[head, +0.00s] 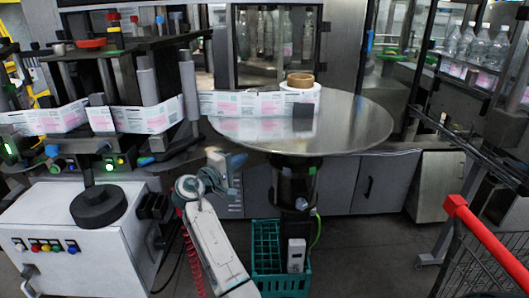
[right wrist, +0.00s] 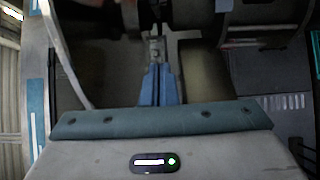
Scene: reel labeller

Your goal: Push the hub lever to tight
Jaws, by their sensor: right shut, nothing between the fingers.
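The round metal reel table (head: 350,125) carries a white label roll with a brown core (head: 300,80) near its back and a small dark block (head: 303,118) near its middle. A dark column (head: 293,185) stands below it, with a small green part near its top. I cannot tell for sure which part is the hub lever. My right gripper (head: 238,160) is left of that column, below the table's left edge. In the right wrist view its blue fingers (right wrist: 158,84) are together and empty, close below dark machine parts. My left gripper is not in view.
A teal crate (head: 265,250) stands on the floor under the table. A white control cabinet (head: 75,225) with coloured buttons is at left. A label web runs from the left rollers to the table. A cart with a red handle (head: 480,235) is at right.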

